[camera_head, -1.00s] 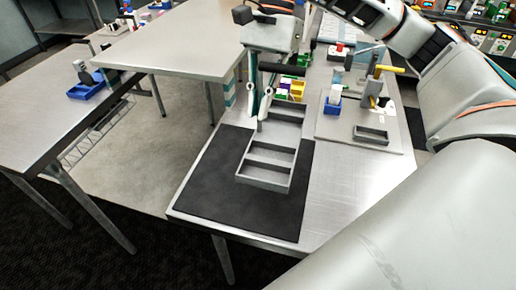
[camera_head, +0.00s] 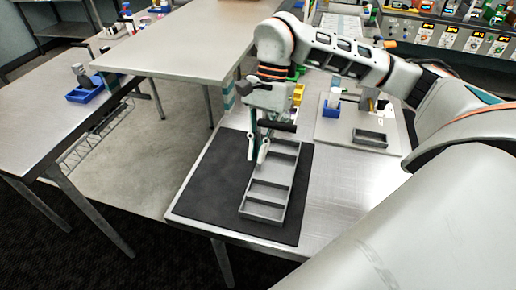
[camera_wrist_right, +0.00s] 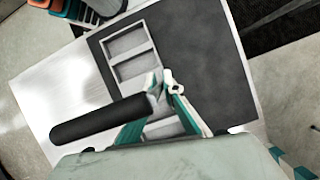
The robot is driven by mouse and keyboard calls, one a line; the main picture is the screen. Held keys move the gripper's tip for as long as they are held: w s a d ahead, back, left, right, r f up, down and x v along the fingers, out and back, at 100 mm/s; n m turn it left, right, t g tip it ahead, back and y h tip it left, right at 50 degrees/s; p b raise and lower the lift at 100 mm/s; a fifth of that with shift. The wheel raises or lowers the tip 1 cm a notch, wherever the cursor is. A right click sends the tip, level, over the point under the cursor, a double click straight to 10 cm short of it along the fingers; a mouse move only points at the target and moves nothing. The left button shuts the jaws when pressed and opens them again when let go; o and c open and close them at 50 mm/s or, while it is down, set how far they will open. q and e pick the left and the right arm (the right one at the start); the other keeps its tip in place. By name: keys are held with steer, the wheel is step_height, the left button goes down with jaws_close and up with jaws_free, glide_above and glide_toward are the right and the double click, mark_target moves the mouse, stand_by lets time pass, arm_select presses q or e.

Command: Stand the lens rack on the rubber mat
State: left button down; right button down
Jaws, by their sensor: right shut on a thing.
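The lens rack (camera_head: 268,182) is a long grey open tray with several compartments, its openings facing up. In the head view it appears over the right part of the black rubber mat (camera_head: 215,185). I cannot tell whether its base touches the mat. My right gripper (camera_head: 258,158) is shut on the rack's side wall, on its left in the head view. In the right wrist view the fingers (camera_wrist_right: 165,85) cover part of the rack (camera_wrist_right: 131,52), and the mat (camera_wrist_right: 205,60) shows beside it. My left gripper is not in view.
Behind the mat stand a light board (camera_head: 345,128) with a small grey tray (camera_head: 370,138) and a blue holder (camera_head: 331,109). Bare metal table (camera_head: 335,180) lies right of the mat. The table's front edge is close to the mat. Another table (camera_head: 175,45) stands at left.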

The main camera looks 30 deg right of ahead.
steer(key=c, duration=2.2)
jaws_free()
steer(key=shift+f, duration=0.1)
steer(key=v, duration=1.2)
steer(key=shift+w, duration=0.1)
